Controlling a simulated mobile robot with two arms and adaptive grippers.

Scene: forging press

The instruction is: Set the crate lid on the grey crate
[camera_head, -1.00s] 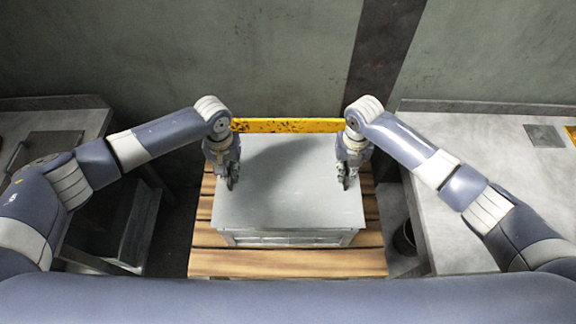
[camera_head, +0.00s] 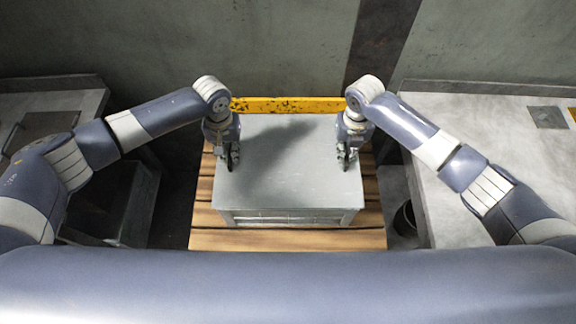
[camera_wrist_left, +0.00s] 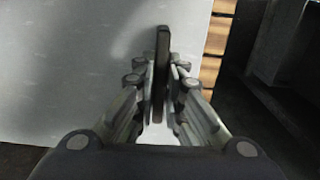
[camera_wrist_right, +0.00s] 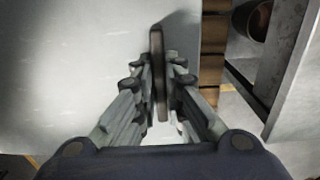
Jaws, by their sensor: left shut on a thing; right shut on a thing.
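The crate lid (camera_head: 288,180) is a flat pale grey plate, lying level over the grey crate (camera_head: 290,217). Only the crate's front wall shows below the lid's near edge; the rest is hidden. The lid lines up with the crate, but I cannot tell whether it touches the rim all round. My left gripper (camera_head: 231,163) is shut on a dark upright bar-shaped handle (camera_wrist_left: 161,65) at the lid's left side. My right gripper (camera_head: 347,160) is shut on a matching handle (camera_wrist_right: 157,65) at the right side. The lid also shows in the left wrist view (camera_wrist_left: 70,70) and right wrist view (camera_wrist_right: 80,70).
The crate stands on a wooden slatted pallet (camera_head: 288,240). A yellow scuffed beam (camera_head: 288,105) runs behind it. Grey worktops flank it, at the right (camera_head: 470,130) and at the left (camera_head: 45,105). A dark round bin (camera_head: 405,220) stands right of the pallet.

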